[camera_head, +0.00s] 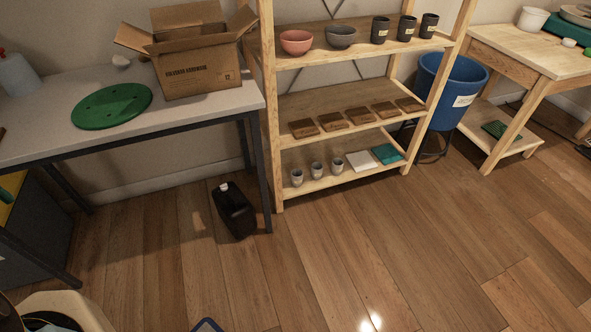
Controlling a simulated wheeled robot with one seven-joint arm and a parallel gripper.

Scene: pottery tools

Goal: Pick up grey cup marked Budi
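Three small grey cups stand in a row on the bottom shelf of the wooden rack: a left one (297,177), a middle one (316,169) and a right one (335,165). Each seems to carry a pale label. Three taller dark cups, a left one (380,30), a middle one (405,28) and a right one (429,25), stand on the upper shelf, also with pale labels. The writing is too small to read, so I cannot tell which cup is marked Budi. My gripper is not in view.
The wooden rack (273,130) also holds two bowls, several brown blocks, and white and teal pieces. A black canister (234,211) stands on the floor by the left table (200,120). A blue bin (450,90) stands right. The wooden floor (400,240) before the rack is clear.

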